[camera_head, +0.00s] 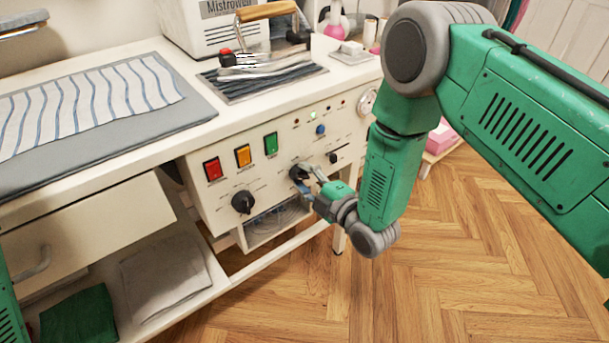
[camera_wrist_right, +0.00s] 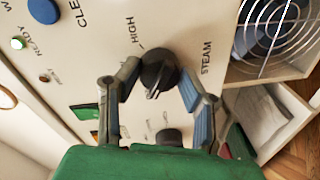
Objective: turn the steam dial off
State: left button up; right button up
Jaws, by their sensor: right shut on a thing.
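The steam dial (camera_head: 297,172) is a black round knob on the front panel of the white ironing station. In the right wrist view the dial (camera_wrist_right: 158,70) sits beside the printed word STEAM, with HIGH printed near it. My right gripper (camera_head: 308,176) is at the dial. In the right wrist view its blue-padded fingers (camera_wrist_right: 157,82) stand on either side of the knob, shut on it. The fingers partly hide the dial in the head view. My left gripper is out of view.
A second black dial (camera_head: 243,201) sits left on the panel, below red, amber and green switches (camera_head: 242,155). A blue button (camera_head: 320,129) is above the gripper. A steam iron (camera_head: 262,58) stands on top.

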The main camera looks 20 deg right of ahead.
jog(key=shift+s+a+f, duration=0.1)
jog(key=shift+f, duration=0.05)
dwell(0.3)
jog(key=o, duration=1.1)
jog(key=shift+o, duration=0.2)
jog(key=v, duration=1.1)
jog(key=shift+s, duration=0.35)
